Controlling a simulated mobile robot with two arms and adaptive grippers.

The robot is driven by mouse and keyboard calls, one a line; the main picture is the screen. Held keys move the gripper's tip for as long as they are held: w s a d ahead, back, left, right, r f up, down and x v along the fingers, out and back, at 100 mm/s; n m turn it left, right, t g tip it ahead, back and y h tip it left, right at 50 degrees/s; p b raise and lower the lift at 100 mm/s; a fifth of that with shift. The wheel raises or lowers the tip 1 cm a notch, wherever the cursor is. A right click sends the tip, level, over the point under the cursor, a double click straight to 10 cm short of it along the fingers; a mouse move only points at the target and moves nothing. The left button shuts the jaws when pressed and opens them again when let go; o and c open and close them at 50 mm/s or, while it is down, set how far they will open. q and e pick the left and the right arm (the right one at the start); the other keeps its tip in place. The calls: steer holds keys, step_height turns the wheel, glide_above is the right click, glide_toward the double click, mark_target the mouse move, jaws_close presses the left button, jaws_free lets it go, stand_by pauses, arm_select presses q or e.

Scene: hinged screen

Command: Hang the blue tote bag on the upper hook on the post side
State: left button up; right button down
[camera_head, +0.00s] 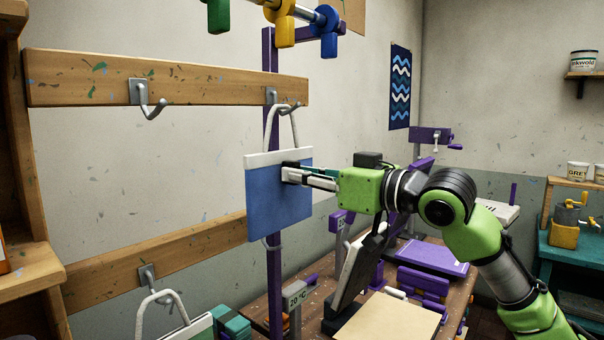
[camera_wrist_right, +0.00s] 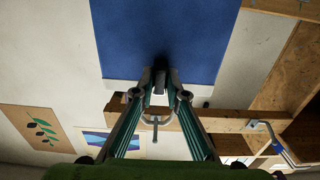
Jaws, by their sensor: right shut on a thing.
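The blue tote bag (camera_head: 278,208) with a white top band hangs upright in front of the purple post (camera_head: 270,60). My right gripper (camera_head: 287,174) is shut on its upper part, just below the band. In the right wrist view the bag (camera_wrist_right: 165,35) fills the top, with my fingertips (camera_wrist_right: 160,82) at its band. The bag's pale handle (camera_head: 267,128) rises to the upper hook on the post side (camera_head: 273,95). They overlap there, and I cannot tell whether the handle is over the hook. My left gripper is not in view.
The upper wooden rail (camera_head: 200,84) carries another, empty hook (camera_head: 145,97) to the left. A lower hook (camera_head: 147,275) has a pale-handled bag (camera_head: 190,329) near it. Coloured clips (camera_head: 284,28) hang overhead. A cluttered bench (camera_head: 300,290) stands below.

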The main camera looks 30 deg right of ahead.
steer(key=shift+s+f, duration=0.1)
steer(key=shift+f, duration=0.2)
stand_by(0.4)
steer(key=c, duration=1.9)
jaws_free()
steer(key=b+v, duration=0.6)
steer(key=v, duration=0.2)
